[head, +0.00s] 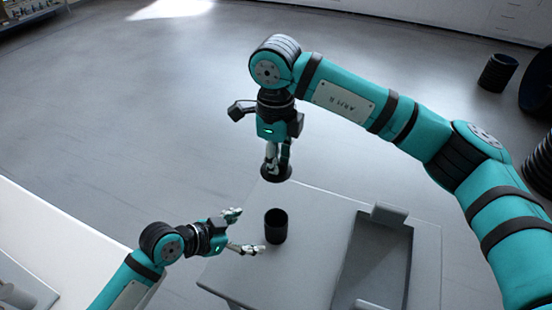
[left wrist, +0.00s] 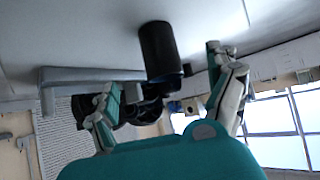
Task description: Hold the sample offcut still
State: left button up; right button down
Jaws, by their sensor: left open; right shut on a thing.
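A short black cylinder (head: 276,226), which may be the offcut, stands upright on the grey table (head: 285,277). My left gripper (head: 246,231) is open, its fingers spread toward the cylinder from the left. In the left wrist view the cylinder (left wrist: 159,50) appears between and beyond the two fingers of my left gripper (left wrist: 168,98), apart from both. My right gripper (head: 277,158) points down above and behind the cylinder. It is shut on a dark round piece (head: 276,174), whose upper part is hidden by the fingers.
A recessed grey tray (head: 408,228) with a raised block at its back edge sits to the right of the cylinder. A white surface (head: 60,230) lies at the left. Black ribbed cylinders (head: 497,73) stand on the floor at far right. The floor behind the table is clear.

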jog(key=shift+r+p, duration=3.7)
jog(key=shift+r, duration=0.25)
jog(key=shift+f, duration=0.1)
